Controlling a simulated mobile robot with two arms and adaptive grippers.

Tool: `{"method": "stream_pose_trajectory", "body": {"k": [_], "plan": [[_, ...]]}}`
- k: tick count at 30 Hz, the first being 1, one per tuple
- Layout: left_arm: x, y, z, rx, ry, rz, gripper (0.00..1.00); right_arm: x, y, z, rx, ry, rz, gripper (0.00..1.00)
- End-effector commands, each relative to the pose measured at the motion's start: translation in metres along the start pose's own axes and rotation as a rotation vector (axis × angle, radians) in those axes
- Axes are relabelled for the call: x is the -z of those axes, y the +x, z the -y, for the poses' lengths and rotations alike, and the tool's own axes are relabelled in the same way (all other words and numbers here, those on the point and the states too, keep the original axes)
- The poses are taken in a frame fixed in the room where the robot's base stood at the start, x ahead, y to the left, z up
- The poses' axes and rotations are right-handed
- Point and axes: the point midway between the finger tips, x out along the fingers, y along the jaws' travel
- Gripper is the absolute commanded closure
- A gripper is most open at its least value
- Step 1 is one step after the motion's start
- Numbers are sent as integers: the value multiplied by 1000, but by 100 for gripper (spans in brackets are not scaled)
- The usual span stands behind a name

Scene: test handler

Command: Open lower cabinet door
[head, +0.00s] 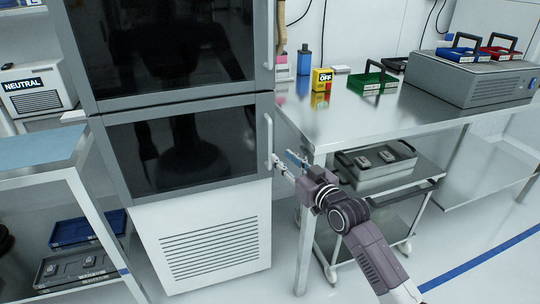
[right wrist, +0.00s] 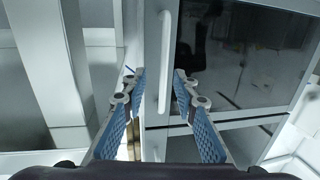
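The lower cabinet door (head: 185,150) has a dark glass panel in a grey frame and looks closed. Its vertical pale handle (head: 269,136) is on the door's right edge. My right gripper (head: 283,168) is open beside the lower end of this handle. In the right wrist view, the handle (right wrist: 167,60) appears between the two spread blue-padded fingers of the right gripper (right wrist: 160,76), with a gap on both sides. I cannot tell whether the fingers reach around it in depth. A small dark part at the head view's left edge may be my left gripper (head: 5,238); its fingers are unclear.
The upper cabinet door (head: 170,45) looks closed. A steel table (head: 350,120) stands close on the right, its leg (head: 306,235) near my right arm. A shelf unit with a blue-grey top (head: 40,146) stands left. Some floor is open in front of the cabinet.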

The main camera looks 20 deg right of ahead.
Motion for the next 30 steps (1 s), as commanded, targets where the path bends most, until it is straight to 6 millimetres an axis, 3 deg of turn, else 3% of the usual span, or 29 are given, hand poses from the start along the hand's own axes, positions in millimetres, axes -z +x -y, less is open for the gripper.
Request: {"method": "stream_pose_trajectory", "body": {"k": [3, 5, 18, 30], "plan": [[3, -4, 0, 1, -1, -5, 60, 20, 1, 4, 15, -6, -40, 73], [6, -7, 1, 1, -1, -8, 60, 24, 4, 5, 17, -6, -45, 73], [18, -36, 2, 4, -4, -25, 60, 26, 63, 6, 16, -5, -44, 73], [22, -46, 3, 5, -5, -29, 60, 26, 77, 6, 15, -6, -42, 73]]}}
